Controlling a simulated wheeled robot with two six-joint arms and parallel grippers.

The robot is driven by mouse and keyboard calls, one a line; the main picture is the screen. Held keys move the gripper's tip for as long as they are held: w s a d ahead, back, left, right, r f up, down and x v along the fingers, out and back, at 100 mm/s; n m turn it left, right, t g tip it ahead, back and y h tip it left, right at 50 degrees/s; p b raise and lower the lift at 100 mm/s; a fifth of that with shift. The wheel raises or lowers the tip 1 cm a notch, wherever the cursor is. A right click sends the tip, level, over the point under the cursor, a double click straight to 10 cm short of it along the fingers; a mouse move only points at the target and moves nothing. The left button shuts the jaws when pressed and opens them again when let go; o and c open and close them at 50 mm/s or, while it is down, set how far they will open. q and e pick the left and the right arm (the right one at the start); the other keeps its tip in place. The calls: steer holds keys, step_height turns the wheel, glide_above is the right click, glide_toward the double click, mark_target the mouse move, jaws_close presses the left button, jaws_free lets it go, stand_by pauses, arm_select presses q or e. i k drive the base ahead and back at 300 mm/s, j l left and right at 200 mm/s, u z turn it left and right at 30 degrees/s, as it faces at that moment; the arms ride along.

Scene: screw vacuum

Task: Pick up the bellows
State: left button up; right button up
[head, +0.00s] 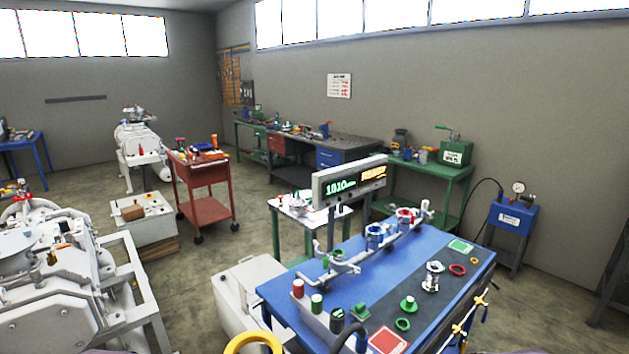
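A silver ribbed metal piece with flanged ends, which looks like the bellows (433,277), stands upright on the dark strip along the right side of the blue-topped table (385,268). It is apart from the things around it. Neither of my grippers shows in the head view, so their state and distance from the bellows cannot be seen.
Near the bellows lie a red ring (457,270), a green ring (403,324) and a green knobbed piece (408,304). A metal pipe with valves (375,238) runs along the table's back. A display (349,181) stands behind it. A yellow ring (253,343) is at the bottom.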

mark_target(430, 286)
steer(key=i+l+u, duration=0.25)
steer(key=l+u, duration=0.2)
steer(key=l, duration=0.4)
steer(key=i+l+u, duration=0.1)
steer(key=l+u, duration=0.35)
steer(key=l, duration=0.45)
steer(key=l+u, duration=0.45)
steer(key=l, duration=0.45)
steer(key=k+l+u, duration=0.25)
steer(key=l+u, duration=0.2)
steer(key=l, duration=0.45)
